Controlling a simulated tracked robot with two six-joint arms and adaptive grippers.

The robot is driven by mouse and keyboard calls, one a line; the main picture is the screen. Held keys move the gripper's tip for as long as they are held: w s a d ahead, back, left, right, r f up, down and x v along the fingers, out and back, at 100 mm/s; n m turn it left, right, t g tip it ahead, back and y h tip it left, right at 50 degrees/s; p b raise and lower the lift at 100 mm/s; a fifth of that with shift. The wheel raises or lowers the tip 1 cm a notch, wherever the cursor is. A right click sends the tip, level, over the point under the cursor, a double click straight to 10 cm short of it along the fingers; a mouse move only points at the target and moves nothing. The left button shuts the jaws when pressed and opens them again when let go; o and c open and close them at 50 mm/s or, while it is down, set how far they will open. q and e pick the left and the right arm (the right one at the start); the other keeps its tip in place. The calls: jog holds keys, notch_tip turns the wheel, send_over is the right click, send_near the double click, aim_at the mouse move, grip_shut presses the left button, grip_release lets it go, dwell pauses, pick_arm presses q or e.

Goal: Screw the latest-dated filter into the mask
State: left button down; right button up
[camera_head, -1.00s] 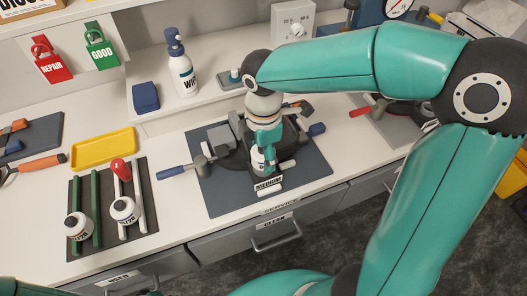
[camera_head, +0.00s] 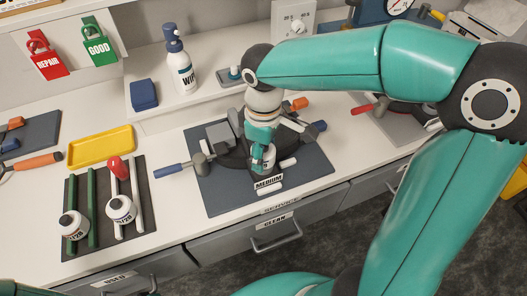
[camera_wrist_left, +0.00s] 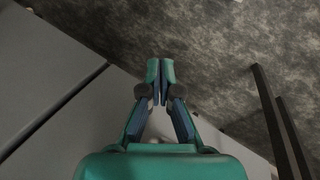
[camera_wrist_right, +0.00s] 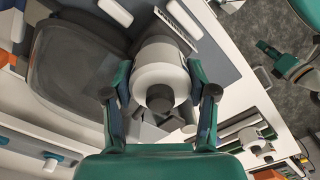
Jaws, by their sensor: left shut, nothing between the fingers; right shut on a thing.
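The dark mask (camera_wrist_right: 75,72) lies on the grey mat in the middle of the bench, partly hidden behind my right gripper in the head view. My right gripper (camera_head: 263,147) is shut on a white round filter (camera_wrist_right: 160,72) with a dark round end. The filter is at the mask's near side; I cannot tell whether its thread is engaged. Two more white filters with date labels, a left one (camera_head: 74,225) and a right one (camera_head: 121,209), stand on the rails at the left. The dates are too small to read. My left gripper (camera_wrist_left: 160,68) is shut and empty.
A yellow tray (camera_head: 101,148) and a red-topped item (camera_head: 117,168) are to the left. Drawers (camera_head: 245,240) front the bench.

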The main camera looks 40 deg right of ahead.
jog(key=o, duration=1.4)
jog(key=shift+r, duration=0.1)
notch_tip(320, 180, up, 12)
jog(key=shift+f, duration=0.15)
